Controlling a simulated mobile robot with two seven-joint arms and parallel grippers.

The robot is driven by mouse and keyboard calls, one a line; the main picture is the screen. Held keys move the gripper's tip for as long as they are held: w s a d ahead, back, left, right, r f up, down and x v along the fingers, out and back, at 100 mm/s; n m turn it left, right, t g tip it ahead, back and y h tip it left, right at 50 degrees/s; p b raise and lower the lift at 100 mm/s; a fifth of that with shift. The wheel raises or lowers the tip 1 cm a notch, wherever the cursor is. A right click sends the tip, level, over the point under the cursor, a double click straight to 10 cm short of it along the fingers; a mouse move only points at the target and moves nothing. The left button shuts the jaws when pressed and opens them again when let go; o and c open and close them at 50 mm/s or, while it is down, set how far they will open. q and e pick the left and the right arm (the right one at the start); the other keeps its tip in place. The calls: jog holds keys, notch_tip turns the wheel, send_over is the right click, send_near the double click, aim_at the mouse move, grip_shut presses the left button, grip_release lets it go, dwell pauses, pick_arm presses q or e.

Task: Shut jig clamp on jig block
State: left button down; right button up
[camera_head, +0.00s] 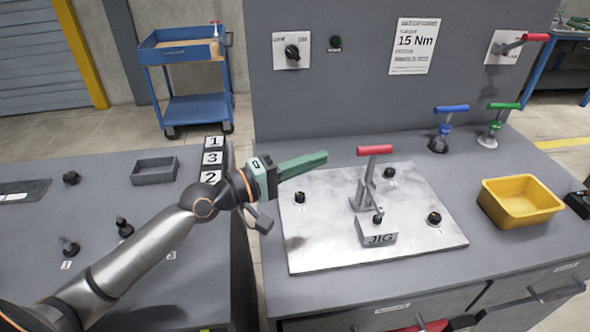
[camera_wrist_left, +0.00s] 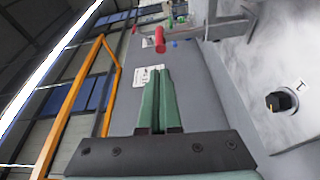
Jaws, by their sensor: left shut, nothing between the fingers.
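The jig clamp (camera_head: 366,190) stands on the pale metal plate, its lever upright with a red crossbar handle (camera_head: 375,150) on top. The grey jig block (camera_head: 378,234), marked JIG, sits just in front of the clamp. A dark clamp tip shows over the block; I cannot tell whether it presses on it. My left gripper (camera_head: 324,157) has green fingers, shut and empty, above the plate's left part. Its tips are left of the red handle and apart from it. In the left wrist view the shut fingers (camera_wrist_left: 157,75) point toward the panel. My right gripper is not in view.
The metal plate (camera_head: 315,250) also holds several dark knobs (camera_head: 299,198). A yellow bin (camera_head: 520,202) and blue (camera_head: 451,108) and green (camera_head: 503,106) handled clamps stand to the right. A grey panel (camera_head: 350,100) rises behind. A gap separates the left table.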

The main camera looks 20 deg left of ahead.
pick_arm(q)
jog(key=b+v, duration=0.1)
jog(key=v, duration=0.3)
jog(key=shift+a, duration=0.15)
dwell(0.4)
